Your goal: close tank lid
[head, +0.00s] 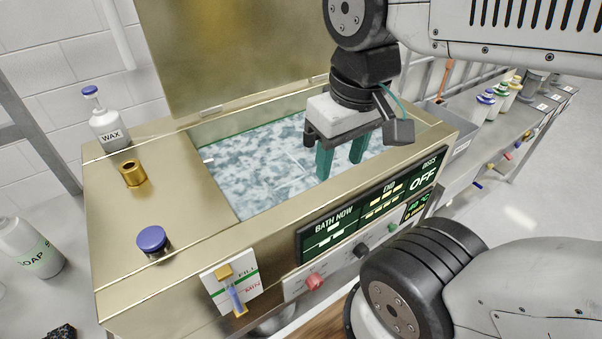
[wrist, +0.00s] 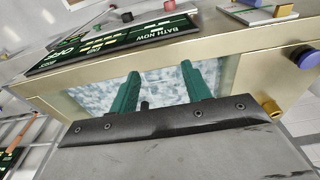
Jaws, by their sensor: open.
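The brass-coloured tank (head: 165,290) stands in the middle of the head view, filled with pale blue-white liquid (head: 250,165). Its lid (head: 235,50) is raised at the back, standing nearly upright on its hinges. My gripper (head: 340,163) is over the right part of the tank opening, with its green fingers pointing down and apart, empty. In the wrist view the two fingers (wrist: 160,90) are spread over the liquid (wrist: 155,88), with the tank's front rim (wrist: 200,50) beyond them. The lid does not show in the wrist view.
On the tank's left top are a brass fitting (head: 132,173) and a blue-capped knob (head: 152,241). A wax bottle (head: 108,125) stands at the back left corner. A display panel (head: 370,205) spans the front. Small bottles (head: 497,97) line a bench at right.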

